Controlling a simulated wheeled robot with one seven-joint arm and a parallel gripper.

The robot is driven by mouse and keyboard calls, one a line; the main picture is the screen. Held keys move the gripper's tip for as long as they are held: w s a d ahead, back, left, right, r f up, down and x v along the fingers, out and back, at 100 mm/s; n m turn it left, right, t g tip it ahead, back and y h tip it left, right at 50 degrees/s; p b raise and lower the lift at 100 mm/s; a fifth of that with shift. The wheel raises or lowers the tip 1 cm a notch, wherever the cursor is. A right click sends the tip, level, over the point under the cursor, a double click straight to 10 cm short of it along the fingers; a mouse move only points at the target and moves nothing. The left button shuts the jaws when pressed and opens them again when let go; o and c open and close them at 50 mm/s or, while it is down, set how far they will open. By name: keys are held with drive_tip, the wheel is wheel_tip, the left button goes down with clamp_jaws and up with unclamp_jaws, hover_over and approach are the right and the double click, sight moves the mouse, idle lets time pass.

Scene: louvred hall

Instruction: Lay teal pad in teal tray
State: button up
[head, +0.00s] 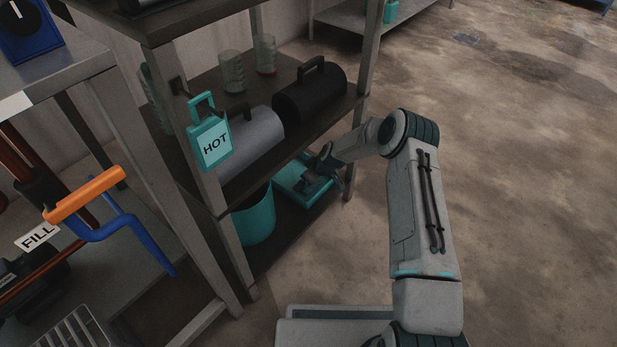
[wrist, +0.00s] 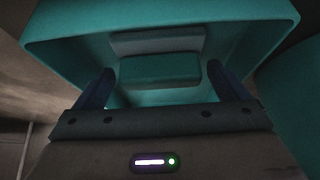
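The teal tray (head: 288,172) sits on the lower shelf of the rack, partly hidden by my gripper (head: 318,183) in the head view. In the wrist view, the tray (wrist: 60,35) fills the upper part. A teal pad (wrist: 160,71) lies inside it, between the two fingers of my gripper (wrist: 165,88) in the picture. The fingers are spread wide, with a gap showing on each side of the pad. A greyer block (wrist: 157,42) lies just behind the pad in the tray; I cannot tell what it is.
A teal bin (head: 254,215) stands left of the tray. The shelf above holds a grey canister (head: 250,142), a black canister (head: 310,95) and clear glasses (head: 232,72). A teal HOT tag (head: 212,143) hangs on the rack post. Open floor (head: 530,180) lies to the right.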

drive_tip(key=p+v, duration=0.5)
drive_tip(key=v, duration=0.7)
drive_tip(key=shift+r, duration=0.2)
